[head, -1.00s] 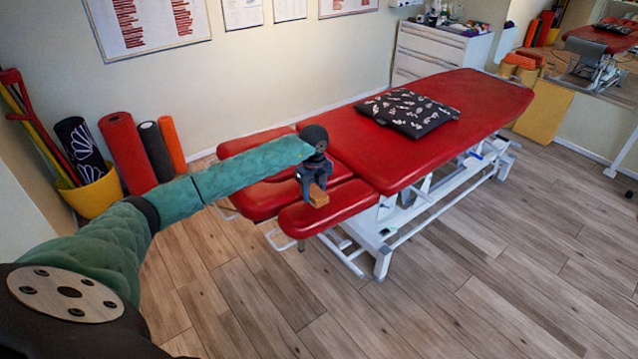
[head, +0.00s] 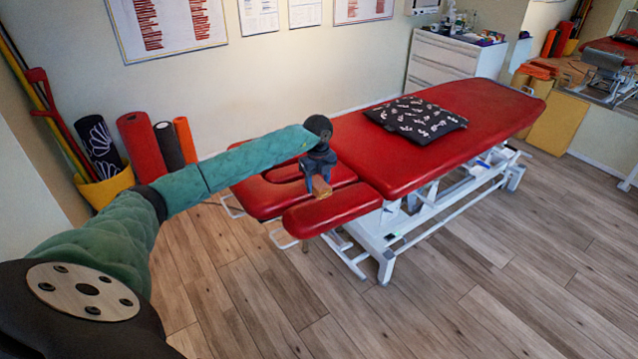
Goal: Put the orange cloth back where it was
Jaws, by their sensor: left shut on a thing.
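My left gripper (head: 319,180) is shut on a small orange-brown piece, the orange cloth (head: 321,188), whose lower part shows below the fingers. The gripper points down in front of the head end of the red treatment table (head: 480,105). The cloth overlaps the red side pad (head: 350,207) in the picture; I cannot tell whether it touches the pad or hangs above it. My right gripper is out of view.
A black patterned cushion (head: 415,118) lies on the table. A white drawer unit (head: 445,62) stands behind. Rolled mats (head: 140,146) and a yellow bucket (head: 105,188) stand at left. Orange items (head: 537,70) lie at far right. The wooden floor (head: 480,280) in front is clear.

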